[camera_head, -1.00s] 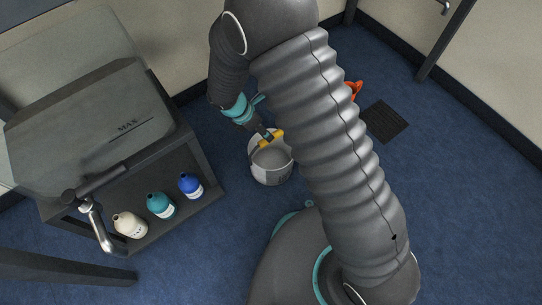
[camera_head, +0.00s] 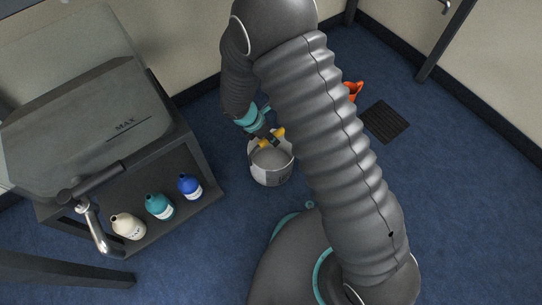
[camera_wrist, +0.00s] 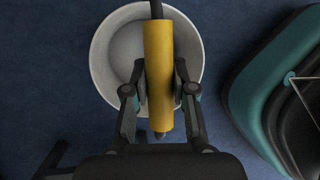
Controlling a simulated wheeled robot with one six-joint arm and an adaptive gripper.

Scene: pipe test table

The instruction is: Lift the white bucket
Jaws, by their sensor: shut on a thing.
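The white bucket (camera_head: 272,172) is on or just above the blue floor, right of the sink cabinet; I cannot tell if it touches the floor. It looks upright and empty. Its yellow handle grip (camera_head: 273,138) lies above the rim. In the wrist view the bucket's round rim (camera_wrist: 98,65) is below the yellow grip (camera_wrist: 158,75). My gripper (camera_wrist: 160,90) has a finger on each side of that grip and is shut on it. In the head view my gripper (camera_head: 264,133) is over the bucket's far side, partly hidden by my wrist.
A sink cabinet (camera_head: 190,214) stands at left, with white, teal (camera_head: 159,206) and blue (camera_head: 189,186) bottles on its shelf. An orange object (camera_head: 352,90) is partly hidden behind my arm. A dark floor grate (camera_head: 385,121) lies at right. Blue floor is free around the bucket.

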